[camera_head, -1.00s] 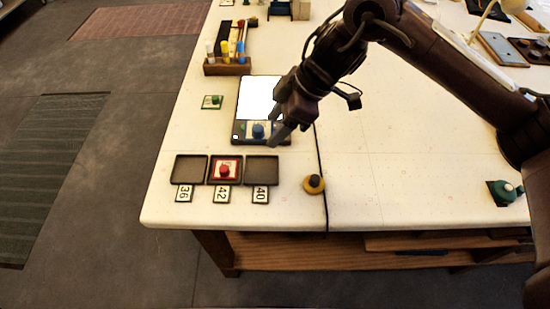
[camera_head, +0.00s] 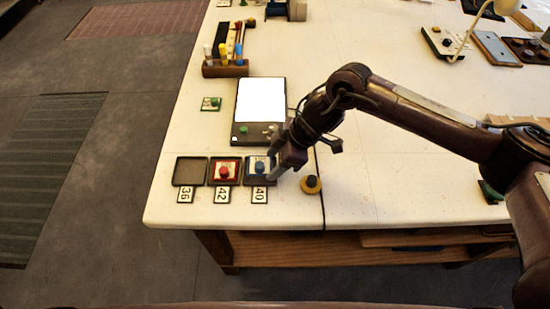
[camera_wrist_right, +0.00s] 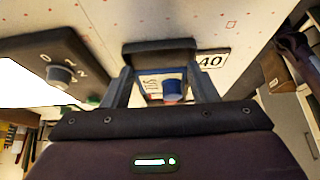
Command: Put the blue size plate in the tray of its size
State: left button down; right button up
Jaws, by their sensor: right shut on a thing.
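The blue size plate (camera_head: 252,163) is a pale plate with a blue knob. It is at the 40 tray (camera_head: 248,181), the rightmost of three dark trays, and appears within its rim; whether it touches the tray floor is unclear. My right gripper (camera_head: 270,167) is shut on the plate from the right side. In the right wrist view the plate with its blue knob (camera_wrist_right: 172,89) shows between my fingers, with the tray's dark rim (camera_wrist_right: 160,46) behind and the 40 label (camera_wrist_right: 211,62) beside it. My left gripper is not in view.
The 42 tray (camera_head: 213,182) in the middle holds a red-knobbed plate (camera_head: 223,169). The 36 tray (camera_head: 188,171) is empty. A dark device with a bright screen (camera_head: 267,100) stands behind the trays.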

jog(key=shift+f, duration=0.4)
jog(key=shift+s+f, duration=0.1)
jog(key=shift+f, duration=0.05)
jog(key=o, duration=0.9)
jog(key=shift+o, duration=0.6)
jog(key=shift+s+d+f, duration=0.1)
jog(key=shift+f, duration=0.1)
jog(key=shift+r, duration=0.25)
jog(key=b+v, duration=0.3)
jog(key=v, duration=1)
jog(key=shift+w+a, duration=0.2)
jog(key=shift+a, duration=0.1)
jog(key=shift+r, duration=0.1)
